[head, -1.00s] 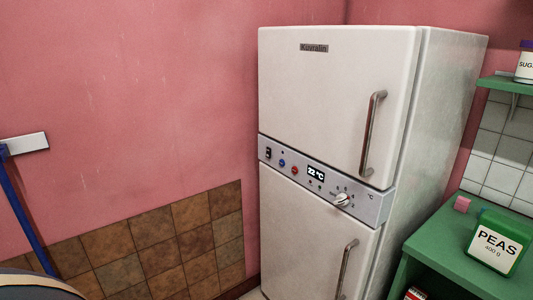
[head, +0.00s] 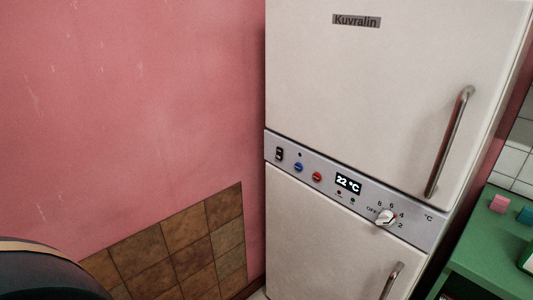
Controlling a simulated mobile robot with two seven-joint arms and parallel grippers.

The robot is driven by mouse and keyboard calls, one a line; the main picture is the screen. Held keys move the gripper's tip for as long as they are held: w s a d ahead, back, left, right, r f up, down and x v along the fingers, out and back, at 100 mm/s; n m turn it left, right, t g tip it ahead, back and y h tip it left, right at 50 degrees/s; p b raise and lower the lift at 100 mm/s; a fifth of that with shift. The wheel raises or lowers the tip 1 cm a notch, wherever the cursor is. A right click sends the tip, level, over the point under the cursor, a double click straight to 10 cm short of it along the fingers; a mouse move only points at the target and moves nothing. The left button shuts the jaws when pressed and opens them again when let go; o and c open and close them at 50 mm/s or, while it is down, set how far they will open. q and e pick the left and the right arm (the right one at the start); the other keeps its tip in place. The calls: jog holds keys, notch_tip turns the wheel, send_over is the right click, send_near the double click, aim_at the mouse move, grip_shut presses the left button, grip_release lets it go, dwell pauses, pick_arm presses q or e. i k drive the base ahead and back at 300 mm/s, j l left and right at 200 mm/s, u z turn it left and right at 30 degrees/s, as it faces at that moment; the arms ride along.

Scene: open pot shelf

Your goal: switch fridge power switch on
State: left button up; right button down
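The white fridge (head: 350,90) stands ahead, right of centre, with both doors shut. A grey control panel (head: 325,195) runs across it between the doors. The small black power switch (head: 279,154) is at the panel's left end; I cannot tell its position. To its right are a blue button (head: 298,167), a red button (head: 317,177), a lit display (head: 348,184) reading 22 °C, two small lamps below it, and a white temperature knob (head: 385,217) with a numbered dial. Neither gripper shows in the head view.
A green counter (head: 490,250) with a pink block (head: 499,203) and a blue-green block (head: 526,215) stands at the right. A pink wall with brown tiles (head: 190,250) is at the left. A dark rounded object (head: 45,272) fills the lower left corner.

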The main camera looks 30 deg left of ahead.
aim_at(279, 154)
jog(key=i+j, duration=0.15)
jog(key=j, duration=0.2)
jog(key=i+j, duration=0.15)
jog(key=j, duration=0.25)
jog(key=i+j, duration=0.1)
jog(key=j, duration=0.25)
jog(key=i+j, duration=0.15)
jog(key=j, duration=0.25)
jog(key=i+j, duration=0.15)
jog(key=j, duration=0.2)
